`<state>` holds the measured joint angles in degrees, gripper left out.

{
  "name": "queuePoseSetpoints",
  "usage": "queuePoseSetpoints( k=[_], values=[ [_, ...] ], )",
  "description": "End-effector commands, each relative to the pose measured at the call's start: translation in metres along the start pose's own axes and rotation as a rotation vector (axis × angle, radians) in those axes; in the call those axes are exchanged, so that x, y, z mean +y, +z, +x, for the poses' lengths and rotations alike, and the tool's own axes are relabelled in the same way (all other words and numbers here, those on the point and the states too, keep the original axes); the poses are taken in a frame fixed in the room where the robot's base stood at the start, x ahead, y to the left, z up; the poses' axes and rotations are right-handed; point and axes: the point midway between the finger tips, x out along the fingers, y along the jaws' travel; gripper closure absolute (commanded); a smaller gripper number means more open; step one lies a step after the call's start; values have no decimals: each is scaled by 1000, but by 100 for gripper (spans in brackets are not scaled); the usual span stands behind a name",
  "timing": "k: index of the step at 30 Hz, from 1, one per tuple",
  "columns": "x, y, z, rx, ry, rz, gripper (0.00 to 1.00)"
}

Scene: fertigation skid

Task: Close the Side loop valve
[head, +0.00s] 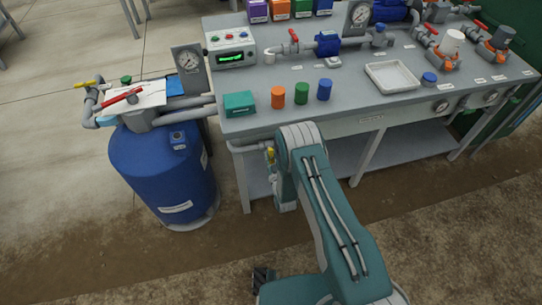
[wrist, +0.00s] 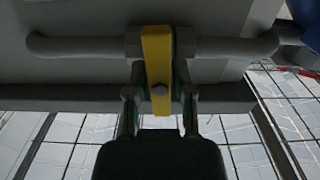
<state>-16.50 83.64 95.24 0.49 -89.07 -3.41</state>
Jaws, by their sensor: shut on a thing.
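A yellow valve handle (wrist: 156,45) sits on a grey horizontal pipe (wrist: 80,46) in the wrist view. It runs up and down in that picture, across the pipe's line. My gripper (wrist: 159,92) has one finger on each side of the handle and is shut on it. In the head view the yellow handle (head: 270,155) shows just left of my arm, below the bench's front left corner, by a short grey pipe (head: 246,147). My arm hides my gripper's fingers there. I cannot read a label on this valve.
The grey bench (head: 340,115) carries a teal box (head: 239,104), small coloured cylinders and a white tray (head: 392,77). A blue tank (head: 165,170) with a red-handled valve (head: 121,97) and another yellow handle (head: 84,85) stands left. Open floor lies in front.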

Motion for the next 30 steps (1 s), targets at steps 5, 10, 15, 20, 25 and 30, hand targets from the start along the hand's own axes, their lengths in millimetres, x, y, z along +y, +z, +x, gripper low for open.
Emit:
queuePoseSetpoints(
  k=[5, 10, 15, 20, 25, 30],
  values=[
    [-1, 6, -4, -20, -3, 59, 100],
    [-1, 6, -4, -20, -3, 85, 100],
    [-1, 6, -4, -20, -3, 92, 100],
    [-1, 7, -4, -20, -3, 91, 100],
    [-1, 6, -4, -17, -3, 91, 40],
    [-1, 3, -2, -10, -2, 90, 40]
  ],
)
